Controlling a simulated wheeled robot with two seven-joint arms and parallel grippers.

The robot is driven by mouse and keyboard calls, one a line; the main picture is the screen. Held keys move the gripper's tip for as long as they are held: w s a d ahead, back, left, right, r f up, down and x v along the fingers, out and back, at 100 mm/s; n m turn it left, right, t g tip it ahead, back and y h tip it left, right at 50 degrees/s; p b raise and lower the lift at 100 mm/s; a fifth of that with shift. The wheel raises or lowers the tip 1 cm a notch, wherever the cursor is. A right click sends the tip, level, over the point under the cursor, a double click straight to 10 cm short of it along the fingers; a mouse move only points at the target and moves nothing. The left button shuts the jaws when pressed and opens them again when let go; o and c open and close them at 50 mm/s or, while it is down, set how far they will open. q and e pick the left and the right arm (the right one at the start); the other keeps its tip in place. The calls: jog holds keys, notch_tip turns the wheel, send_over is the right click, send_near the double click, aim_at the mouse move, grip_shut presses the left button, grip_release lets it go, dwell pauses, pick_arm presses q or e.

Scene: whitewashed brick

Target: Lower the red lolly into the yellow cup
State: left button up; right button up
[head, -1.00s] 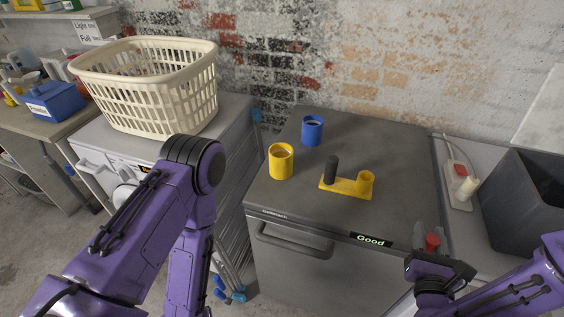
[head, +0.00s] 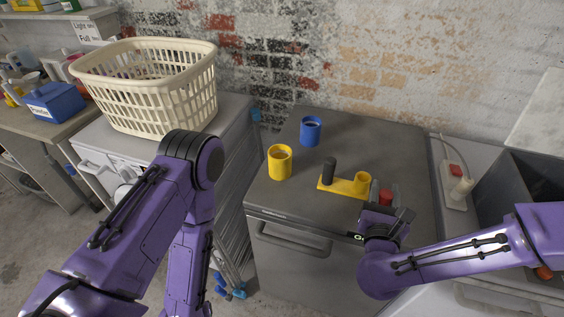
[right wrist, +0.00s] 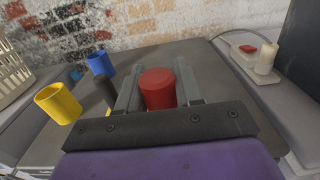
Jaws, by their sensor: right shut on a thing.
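The yellow cup (head: 280,163) stands upright on the left front part of the dark grey top; it also shows at the left of the right wrist view (right wrist: 57,104). My right gripper (head: 384,194) is shut on the red lolly (right wrist: 157,90), whose red head shows between the two fingers. Any stick below the head is hidden. The gripper is right of the yellow cup, near the front right of the top, with the yellow holder between them in the head view. My left arm comes in at the left; its gripper is out of view.
A yellow holder (head: 346,187) with a black post (head: 329,171) stands between the yellow cup and my right gripper. A blue cup (head: 311,132) stands behind the yellow cup. A cream basket (head: 160,100) is at the left, a power strip (head: 455,190) at the right.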

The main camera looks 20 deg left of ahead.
jog(key=w+a+r+b, duration=0.1)
jog(key=w+a+r, duration=0.15)
jog(key=a, duration=0.45)
jog(key=w+a+r+b, duration=0.2)
jog(key=w+a, duration=0.2)
jog(key=a, duration=0.3)
jog(key=r+b, duration=0.1)
jog(key=b, duration=0.6)
send_over(280, 162)
jog(key=w, duration=0.3)
jog(key=shift+a, duration=0.4)
jog(key=shift+f, duration=0.1)
notch_tip(280, 162, down, 6)
jog(key=b, duration=0.5)
jog(key=shift+f, duration=0.15)
jog(key=shift+f+b, duration=1.05)
jog(key=shift+b, duration=0.05)
jog(key=o, duration=1.1)
jog(key=shift+o, duration=0.2)
